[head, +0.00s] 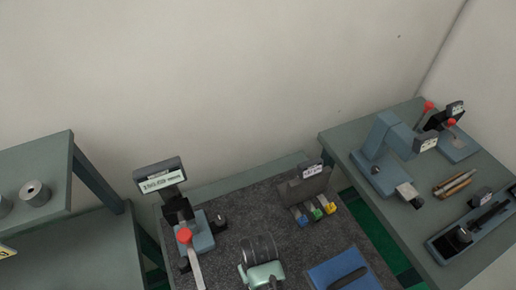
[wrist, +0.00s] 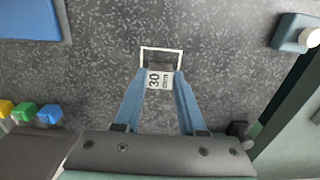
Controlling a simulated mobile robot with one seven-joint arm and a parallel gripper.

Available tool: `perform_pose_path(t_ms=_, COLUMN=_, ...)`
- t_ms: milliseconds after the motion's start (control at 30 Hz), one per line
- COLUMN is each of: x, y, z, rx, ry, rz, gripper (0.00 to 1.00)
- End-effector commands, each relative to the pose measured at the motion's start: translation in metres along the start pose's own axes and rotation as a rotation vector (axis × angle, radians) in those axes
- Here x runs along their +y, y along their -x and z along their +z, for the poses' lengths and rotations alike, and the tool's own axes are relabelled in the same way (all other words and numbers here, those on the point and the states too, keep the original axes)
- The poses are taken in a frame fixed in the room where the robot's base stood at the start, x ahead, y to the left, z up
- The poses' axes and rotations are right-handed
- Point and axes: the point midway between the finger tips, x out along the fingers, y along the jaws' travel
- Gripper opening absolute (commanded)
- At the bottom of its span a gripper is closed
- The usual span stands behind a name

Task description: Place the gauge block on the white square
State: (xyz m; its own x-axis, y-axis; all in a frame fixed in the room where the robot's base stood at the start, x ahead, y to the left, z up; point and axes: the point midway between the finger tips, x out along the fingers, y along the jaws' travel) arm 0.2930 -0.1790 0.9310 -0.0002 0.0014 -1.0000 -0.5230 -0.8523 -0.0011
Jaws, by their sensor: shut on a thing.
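The gauge block (wrist: 160,79) is a small block with a pale face marked "30 mm". In the wrist view it sits between the two blue fingertips of my gripper (wrist: 157,77), which is shut on it. The white square (wrist: 161,48) is a thin white outline on the dark speckled mat. The block overlaps the near part of this outline in the wrist view and hides its near edge. I cannot tell whether the block touches the mat. In the head view the block, the square and my fingertips are not visible.
The speckled mat (head: 240,225) is clear around the square. A blue pad (head: 331,273) with a dark tool lies right. Coloured blocks (head: 316,214) stand by a grey holder. A red-knobbed device (head: 201,240) stands left. Side benches (head: 349,146) carry more fixtures.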

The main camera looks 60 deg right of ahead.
Motion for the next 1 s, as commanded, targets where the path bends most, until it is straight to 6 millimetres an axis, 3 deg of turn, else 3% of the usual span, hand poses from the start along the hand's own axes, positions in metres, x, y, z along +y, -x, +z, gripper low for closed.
perform_pose_path(t_ms=433, x=0.0, y=-0.0093, z=-0.0006, rx=0.002, ry=0.001, rz=0.001, gripper=0.0)
perform_pose_path(t_ms=467, x=0.0, y=-0.0097, z=-0.0004, rx=0.002, ry=0.001, rz=0.001, gripper=0.41)
perform_pose_path(t_ms=600, x=0.0, y=-0.0089, z=-0.0004, rx=0.002, ry=0.0, rz=0.0, gripper=0.66)
perform_pose_path(t_ms=1000, x=0.0, y=-0.0031, z=-0.0005, rx=0.002, ry=0.0, rz=0.0, gripper=0.69)
